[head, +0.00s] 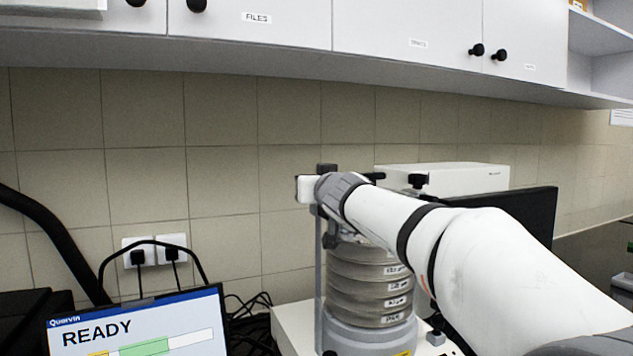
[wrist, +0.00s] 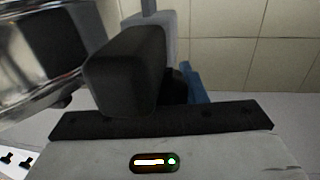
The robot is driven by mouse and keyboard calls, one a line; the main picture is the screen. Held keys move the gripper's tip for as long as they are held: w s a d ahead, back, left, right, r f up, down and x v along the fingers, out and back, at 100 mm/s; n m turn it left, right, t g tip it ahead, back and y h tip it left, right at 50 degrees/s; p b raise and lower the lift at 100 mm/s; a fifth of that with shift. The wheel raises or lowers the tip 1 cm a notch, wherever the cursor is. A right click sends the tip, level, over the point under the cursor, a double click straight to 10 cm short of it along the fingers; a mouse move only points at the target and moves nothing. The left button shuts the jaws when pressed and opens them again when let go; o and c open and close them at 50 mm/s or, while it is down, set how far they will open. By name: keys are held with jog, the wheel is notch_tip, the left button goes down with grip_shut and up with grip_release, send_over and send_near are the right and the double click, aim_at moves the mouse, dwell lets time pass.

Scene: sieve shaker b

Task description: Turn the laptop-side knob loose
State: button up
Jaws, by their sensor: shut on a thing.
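The sieve shaker holds a stack of round metal sieves (head: 368,290) in the middle of the head view, right of the laptop (head: 140,325). My gripper (head: 308,190) is at the top of the shaker's laptop-side post (head: 320,270). In the wrist view, a black finger block (wrist: 125,72) fills the middle. A small dark part of the laptop-side knob (wrist: 176,88) shows beside it, and my gripper is shut on it. Most of this knob is hidden by the finger. The other knob (head: 418,181), black, stands on the far right side of the shaker top.
The laptop screen reads READY. A white box (head: 450,178) and a dark monitor (head: 525,215) stand behind my arm. White wall cabinets (head: 250,25) hang above. Sockets with plugs (head: 155,255) and cables are behind the laptop.

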jog(key=o, duration=1)
jog(key=shift+v, duration=3.85)
